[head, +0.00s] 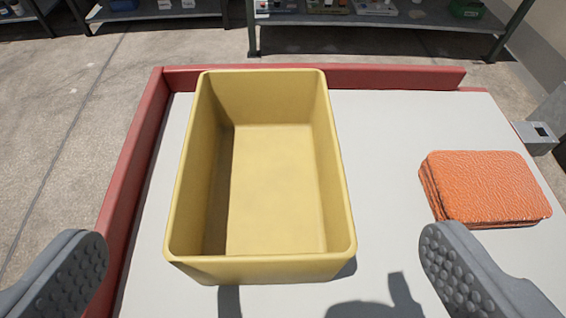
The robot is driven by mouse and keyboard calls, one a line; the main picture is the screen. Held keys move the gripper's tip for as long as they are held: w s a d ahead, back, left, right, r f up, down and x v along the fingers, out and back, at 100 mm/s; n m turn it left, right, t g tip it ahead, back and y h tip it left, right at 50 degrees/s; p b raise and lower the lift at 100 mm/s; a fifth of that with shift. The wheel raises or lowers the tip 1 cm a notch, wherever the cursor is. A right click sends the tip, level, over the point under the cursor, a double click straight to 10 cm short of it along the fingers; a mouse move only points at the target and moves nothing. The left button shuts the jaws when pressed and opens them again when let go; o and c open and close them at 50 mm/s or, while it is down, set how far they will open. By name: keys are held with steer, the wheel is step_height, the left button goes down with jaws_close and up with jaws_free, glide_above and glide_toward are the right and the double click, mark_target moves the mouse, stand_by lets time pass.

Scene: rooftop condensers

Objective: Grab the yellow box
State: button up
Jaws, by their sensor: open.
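The yellow box (262,270) is an open, empty, rectangular bin. It stands upright on a white table top with its long side running away from me. My gripper (264,268) is open, with one grey studded finger at the lower left and the other at the lower right. The fingertips are apart from the box, one on each side of its near end, with a gap on both sides. Nothing is between the fingers except the near part of the box in the picture.
A stack of orange textured pads (486,188) lies on the white table top (385,130) to the right of the box. A raised red rim (130,185) runs along the left and back edges. Shelves (385,22) with small items stand beyond, on the concrete floor (60,110).

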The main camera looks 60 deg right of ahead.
mark_target(266, 191)
steer(key=shift+p+x, duration=0.35)
steer(key=shift+x, duration=2.6)
steer(key=shift+p+x, duration=0.3)
steer(key=shift+x, duration=2.8)
steer(key=shift+a+f, duration=0.1)
steer(key=shift+f, duration=0.1)
steer(key=c, duration=0.7)
